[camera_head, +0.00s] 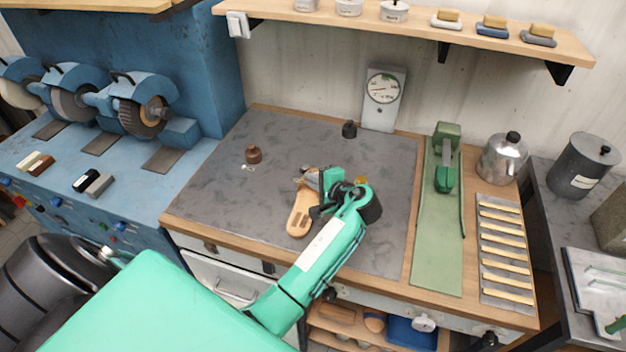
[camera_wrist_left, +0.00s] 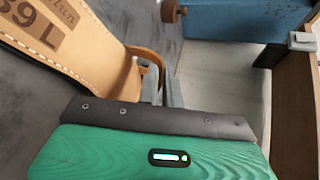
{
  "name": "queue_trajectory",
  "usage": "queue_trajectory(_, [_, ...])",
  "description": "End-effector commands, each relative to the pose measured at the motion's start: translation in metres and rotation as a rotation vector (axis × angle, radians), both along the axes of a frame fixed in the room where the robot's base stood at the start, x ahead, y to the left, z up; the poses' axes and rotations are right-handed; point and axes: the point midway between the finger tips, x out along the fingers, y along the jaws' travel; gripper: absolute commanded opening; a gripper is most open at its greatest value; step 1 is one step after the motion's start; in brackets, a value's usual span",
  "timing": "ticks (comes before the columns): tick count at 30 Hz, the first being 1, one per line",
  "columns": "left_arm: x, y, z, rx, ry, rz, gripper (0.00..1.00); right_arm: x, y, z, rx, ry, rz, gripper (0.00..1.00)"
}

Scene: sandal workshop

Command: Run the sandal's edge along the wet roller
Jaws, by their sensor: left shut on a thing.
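A tan leather sandal (camera_head: 299,218) is over the dark grey bench mat, its toe end towards the front edge. My left gripper (camera_head: 312,184) is at its strap end and is shut on it. In the left wrist view the sandal (camera_wrist_left: 75,45), stamped "39 L", slants across the upper left, with a brown strap loop beside the grey fingers (camera_wrist_left: 160,90). The exact grip is partly hidden, and I cannot tell whether the sandal touches the mat. A small yellow-orange thing (camera_head: 361,181) shows behind my wrist. I cannot pick out the wet roller with certainty. My right gripper is not in view.
A dial gauge (camera_head: 383,92) is behind. A green press (camera_head: 446,165) and metal kettle (camera_head: 502,158) are right; blue grinders (camera_head: 140,100) are left. The mat's left part is mostly clear.

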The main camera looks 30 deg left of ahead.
Motion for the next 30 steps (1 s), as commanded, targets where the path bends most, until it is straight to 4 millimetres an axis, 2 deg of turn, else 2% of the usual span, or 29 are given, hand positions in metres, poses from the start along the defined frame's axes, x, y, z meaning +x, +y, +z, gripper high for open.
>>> queue_trajectory(30, [-0.002, 0.0091, 0.0011, 0.0, -0.002, -0.001, 0.0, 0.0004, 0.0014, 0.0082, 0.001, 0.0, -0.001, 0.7])
